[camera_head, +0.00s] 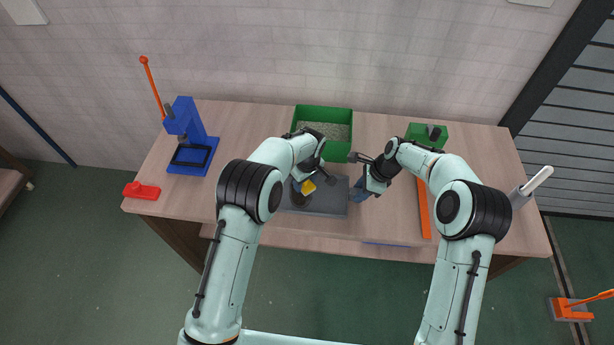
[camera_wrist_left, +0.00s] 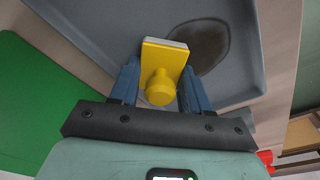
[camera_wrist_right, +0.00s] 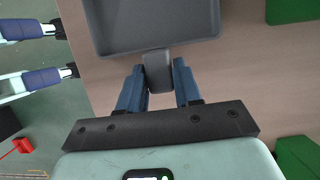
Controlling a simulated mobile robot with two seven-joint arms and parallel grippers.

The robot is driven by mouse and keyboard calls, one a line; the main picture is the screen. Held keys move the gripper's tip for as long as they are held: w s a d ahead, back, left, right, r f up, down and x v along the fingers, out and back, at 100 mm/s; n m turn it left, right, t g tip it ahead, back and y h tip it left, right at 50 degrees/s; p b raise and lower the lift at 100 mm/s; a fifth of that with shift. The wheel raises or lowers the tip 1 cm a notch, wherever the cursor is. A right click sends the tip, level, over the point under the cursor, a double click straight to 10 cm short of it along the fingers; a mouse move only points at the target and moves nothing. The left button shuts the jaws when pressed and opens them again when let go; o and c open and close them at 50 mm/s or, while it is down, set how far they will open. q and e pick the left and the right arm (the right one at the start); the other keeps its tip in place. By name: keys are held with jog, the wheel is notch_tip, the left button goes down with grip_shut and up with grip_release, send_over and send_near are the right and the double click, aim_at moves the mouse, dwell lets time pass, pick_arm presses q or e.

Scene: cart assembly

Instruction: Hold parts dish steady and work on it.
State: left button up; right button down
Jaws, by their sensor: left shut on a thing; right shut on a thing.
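The grey parts dish (camera_head: 330,207) lies on the table with a dark round stain on its floor (camera_wrist_left: 205,45). My left gripper (camera_head: 303,181) is shut on the knob of a yellow scrubber (camera_wrist_left: 163,58) with a pale pad edge. The scrubber is over the dish beside the stain and partly covers it; I cannot tell whether the pad touches the floor. My right gripper (camera_head: 361,190) is shut on the dish's short grey handle (camera_wrist_right: 157,70) at the dish's right side. The dish (camera_wrist_right: 105,45) also shows in the right wrist view.
A green bin (camera_head: 324,150) of small grey parts stands behind the dish. A blue press (camera_head: 190,140) with an orange lever and a red object (camera_head: 141,190) are at the left. A green block (camera_head: 427,131) and an orange strip (camera_head: 424,210) are at the right.

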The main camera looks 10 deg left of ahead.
aim_at(305, 194)
pick_arm(q)
jog(key=shift+a+f, duration=0.1)
jog(key=shift+a, duration=1.3)
jog(key=shift+d, duration=1.6)
jog(key=shift+s+d, duration=0.15)
jog(key=shift+s, duration=0.9)
jog(key=shift+s+a, duration=0.15)
jog(key=shift+a, duration=1.7)
jog(key=shift+d, duration=1.9)
jog(key=shift+s, duration=0.7)
jog(key=shift+s+a, duration=0.4)
jog(key=shift+a, duration=1.65)
jog(key=d, duration=0.4)
notch_tip(305, 194, up, 8)
jog(key=shift+r, duration=0.2)
